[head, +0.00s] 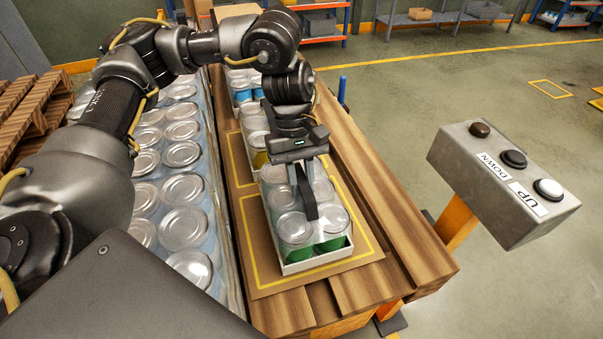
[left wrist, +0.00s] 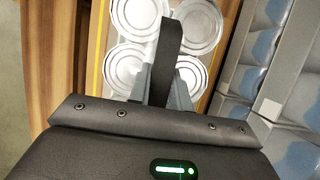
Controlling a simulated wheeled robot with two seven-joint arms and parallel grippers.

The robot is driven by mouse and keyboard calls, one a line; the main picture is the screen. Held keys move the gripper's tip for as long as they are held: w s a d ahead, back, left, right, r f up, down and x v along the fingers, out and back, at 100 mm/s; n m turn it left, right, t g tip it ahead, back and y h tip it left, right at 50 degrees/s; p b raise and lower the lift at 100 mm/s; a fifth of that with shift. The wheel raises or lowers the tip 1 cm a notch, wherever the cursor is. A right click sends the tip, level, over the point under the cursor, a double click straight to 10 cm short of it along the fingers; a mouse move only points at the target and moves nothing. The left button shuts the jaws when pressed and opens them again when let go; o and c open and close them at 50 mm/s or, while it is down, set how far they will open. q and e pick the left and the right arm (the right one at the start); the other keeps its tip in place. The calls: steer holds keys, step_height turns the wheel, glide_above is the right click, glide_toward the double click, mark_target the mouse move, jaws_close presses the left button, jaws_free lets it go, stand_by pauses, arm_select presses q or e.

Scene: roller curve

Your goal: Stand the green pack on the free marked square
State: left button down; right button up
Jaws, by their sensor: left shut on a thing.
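The green pack (head: 301,262) is a white tray of green cans with silver lids, with a black strap across its top. In the head view it is upright inside the nearest yellow-outlined square (head: 257,281) on the wooden deck. I cannot tell if its base touches the board. My left gripper (head: 303,178) is directly above it, shut on the strap. In the left wrist view the gripper fingers (left wrist: 166,88) pinch the strap (left wrist: 170,45), with the silver lids (left wrist: 140,18) behind. My right gripper is out of view.
Packs with yellow cans (head: 259,158) and blue cans (head: 243,96) stand farther back on the deck. Rows of silver-lidded cans (head: 183,225) lie along the left. A control box (head: 505,183) with UP and DOWN labels stands at the right. Open floor lies beyond it.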

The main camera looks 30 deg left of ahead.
arm_select(q)
steer(key=c, duration=1.3)
jaws_free()
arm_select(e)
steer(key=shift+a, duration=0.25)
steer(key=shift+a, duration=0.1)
arm_select(q)
steer(key=shift+w+a+r, duration=0.1)
steer(key=shift+r, duration=0.3)
steer(key=p+v, duration=0.1)
steer(key=v, duration=1)
steer(key=shift+a, duration=0.1)
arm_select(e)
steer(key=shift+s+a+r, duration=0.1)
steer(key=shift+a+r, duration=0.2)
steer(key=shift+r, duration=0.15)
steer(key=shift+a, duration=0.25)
